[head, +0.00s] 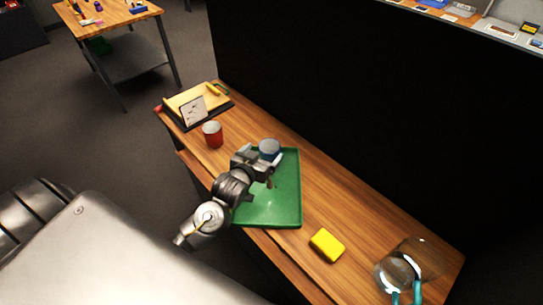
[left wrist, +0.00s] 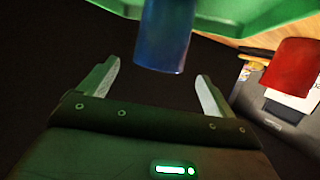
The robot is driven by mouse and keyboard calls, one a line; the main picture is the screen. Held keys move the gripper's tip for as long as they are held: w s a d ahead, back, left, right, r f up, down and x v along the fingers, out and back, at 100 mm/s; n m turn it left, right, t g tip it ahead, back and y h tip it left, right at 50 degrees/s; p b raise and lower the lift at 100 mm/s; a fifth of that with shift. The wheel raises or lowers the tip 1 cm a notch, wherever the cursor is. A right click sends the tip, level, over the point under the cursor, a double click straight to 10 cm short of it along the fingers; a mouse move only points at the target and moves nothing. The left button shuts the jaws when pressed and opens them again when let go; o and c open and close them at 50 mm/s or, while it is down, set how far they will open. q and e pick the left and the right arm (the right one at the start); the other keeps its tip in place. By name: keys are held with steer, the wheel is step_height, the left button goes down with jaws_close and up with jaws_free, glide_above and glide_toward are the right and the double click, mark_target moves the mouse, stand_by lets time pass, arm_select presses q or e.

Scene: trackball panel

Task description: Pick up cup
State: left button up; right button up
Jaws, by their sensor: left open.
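A blue cup (head: 270,147) stands at the far end of the green tray (head: 288,205). My left gripper (head: 262,160) is right beside it, and its arm hides part of the tray. In the left wrist view the fingers (left wrist: 159,70) are open and apart, and the blue cup (left wrist: 165,35) shows between and just beyond their tips. I cannot tell whether a finger touches it. A red cup (head: 212,134) stands on the wooden table left of the tray; it also shows in the left wrist view (left wrist: 292,66). My right gripper is not in view.
A yellow block (head: 327,245) and a clear glass vessel (head: 420,257) are on the table (head: 355,265) to the right. A dark panel (head: 360,120) rises along the back edge.

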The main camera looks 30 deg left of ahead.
mark_target(274, 142)
arm_select(q)
steer(key=shift+w, duration=0.35)
steer(key=p+x, duration=0.1)
steer(key=x, duration=0.3)
steer(key=shift+w+f, duration=0.2)
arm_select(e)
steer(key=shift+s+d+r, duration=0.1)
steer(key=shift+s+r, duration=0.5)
arm_select(q)
steer(key=shift+s, duration=0.1)
steer(key=shift+c, duration=1.3)
steer(key=c, duration=0.9)
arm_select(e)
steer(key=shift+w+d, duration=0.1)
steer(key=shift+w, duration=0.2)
arm_select(q)
steer(key=shift+o, duration=0.2)
steer(key=shift+r, duration=0.1)
